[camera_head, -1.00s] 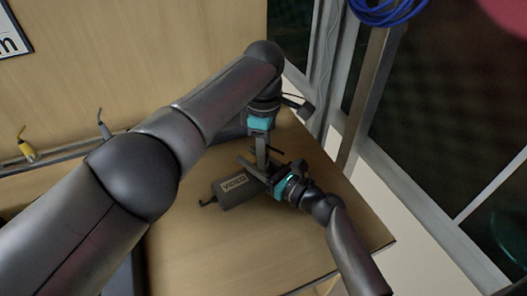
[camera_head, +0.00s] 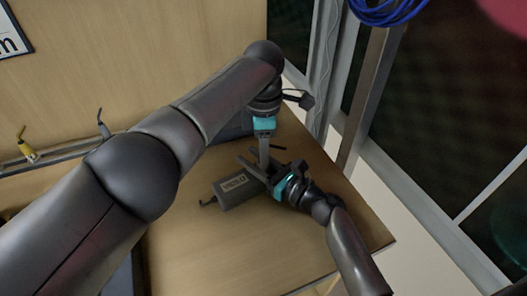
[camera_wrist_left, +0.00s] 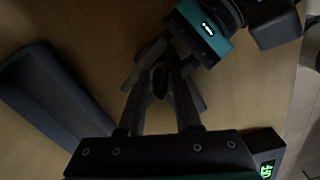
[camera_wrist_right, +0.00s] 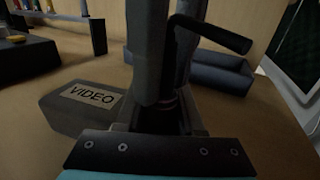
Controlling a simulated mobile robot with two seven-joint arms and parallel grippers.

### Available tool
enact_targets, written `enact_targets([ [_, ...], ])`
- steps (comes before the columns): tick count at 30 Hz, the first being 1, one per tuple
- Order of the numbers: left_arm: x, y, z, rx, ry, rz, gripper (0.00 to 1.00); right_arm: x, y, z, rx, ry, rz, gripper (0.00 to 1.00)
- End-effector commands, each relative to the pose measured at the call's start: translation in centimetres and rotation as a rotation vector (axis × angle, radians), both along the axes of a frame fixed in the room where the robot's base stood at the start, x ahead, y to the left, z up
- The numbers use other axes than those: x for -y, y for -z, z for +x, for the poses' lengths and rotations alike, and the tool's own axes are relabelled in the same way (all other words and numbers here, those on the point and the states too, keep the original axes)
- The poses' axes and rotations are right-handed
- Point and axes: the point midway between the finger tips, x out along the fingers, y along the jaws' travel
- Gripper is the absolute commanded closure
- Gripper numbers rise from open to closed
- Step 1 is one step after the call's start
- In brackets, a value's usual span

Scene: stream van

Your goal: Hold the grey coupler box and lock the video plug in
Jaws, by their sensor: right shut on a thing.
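The grey coupler box (camera_head: 240,190), labelled VIDEO, lies on the wooden desk; it also shows in the right wrist view (camera_wrist_right: 65,120). A short dark lead sticks out of its left end. My left gripper (camera_head: 264,160) points down just above and beside the right one. In the left wrist view its fingers (camera_wrist_left: 160,90) stand apart, with a small dark part between or behind them. The video plug is not clearly seen; a dark bent rod (camera_wrist_right: 212,32) shows in the right wrist view.
A dark blue-grey tray-like block (camera_wrist_left: 50,90) lies on the desk close to the grippers. A rail with a yellow plug (camera_head: 27,152) and a grey plug (camera_head: 103,125) runs along the back left. Window frames stand at the right. The desk's front is clear.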

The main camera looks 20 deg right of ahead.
Motion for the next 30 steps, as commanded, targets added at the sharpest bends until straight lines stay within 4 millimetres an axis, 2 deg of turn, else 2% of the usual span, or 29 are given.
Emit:
enact_targets([
  [1,0.0,0.0,0.0,0.0,0.0,0.0,0.62,0.0,0.0,0.0,-0.001,-0.001,0.0,1.0],
  [9,0.0,0.0,0.0,0.0,0.002,0.0,0.33,0.0,0.0,0.0,-0.001,-0.001,0.0,1.0],
  [19,0.0,-0.5,0.0,0.001,0.002,-0.001,0.33,0.0,0.0,0.0,-0.001,-0.001,0.0,1.0],
  [23,0.1,-2.3,0.0,0.001,0.003,-0.003,0.33,0.0,0.0,0.0,-0.001,-0.001,0.0,1.0],
  [30,0.0,-7.8,0.1,0.006,0.003,-0.001,0.33,0.0,0.0,0.0,-0.001,-0.001,0.0,1.0],
])
